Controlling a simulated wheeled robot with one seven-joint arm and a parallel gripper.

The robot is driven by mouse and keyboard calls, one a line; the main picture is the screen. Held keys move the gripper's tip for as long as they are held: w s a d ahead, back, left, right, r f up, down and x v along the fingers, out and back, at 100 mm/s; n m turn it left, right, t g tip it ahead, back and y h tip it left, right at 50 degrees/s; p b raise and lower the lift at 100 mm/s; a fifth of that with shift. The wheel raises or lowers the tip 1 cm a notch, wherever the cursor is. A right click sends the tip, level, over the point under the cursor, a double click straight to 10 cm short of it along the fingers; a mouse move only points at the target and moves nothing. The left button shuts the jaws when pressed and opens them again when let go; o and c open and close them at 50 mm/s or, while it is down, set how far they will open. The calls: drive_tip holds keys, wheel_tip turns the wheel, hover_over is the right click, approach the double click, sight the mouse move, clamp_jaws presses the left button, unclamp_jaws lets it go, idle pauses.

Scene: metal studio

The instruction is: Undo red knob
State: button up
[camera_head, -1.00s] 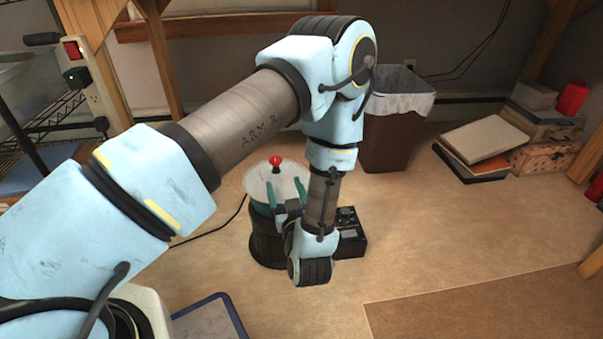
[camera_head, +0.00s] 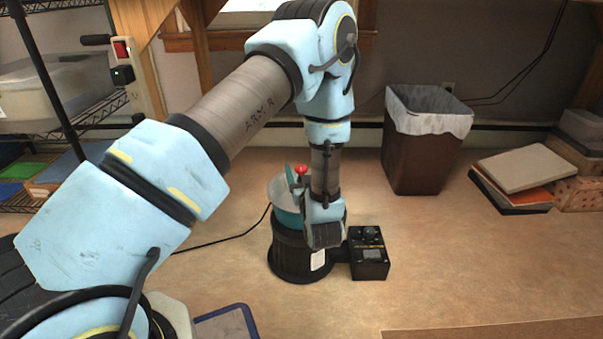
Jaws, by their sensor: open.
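The red knob (camera_head: 301,170) stands on top of a pale round lid (camera_head: 281,188). The lid covers a dark ribbed drum (camera_head: 290,258) with a teal upper band, standing on the floor. My gripper (camera_head: 291,174) is at the lid, beside the knob. One teal finger shows just left of the knob. The other finger and most of the hand are hidden behind my wrist, which covers the drum's right upper side. The gripper is open, and I cannot tell whether a finger touches the knob.
A black control box (camera_head: 368,253) with a dial adjoins the drum on the right. A brown bin (camera_head: 412,158) with a white liner stands behind to the right. Books (camera_head: 519,172) lie at the far right. A wire shelf (camera_head: 65,92) is at left. The floor (camera_head: 470,262) at right is clear.

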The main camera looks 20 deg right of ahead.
drive_tip(key=shift+w, duration=0.2)
clamp_jaws()
idle(0.6)
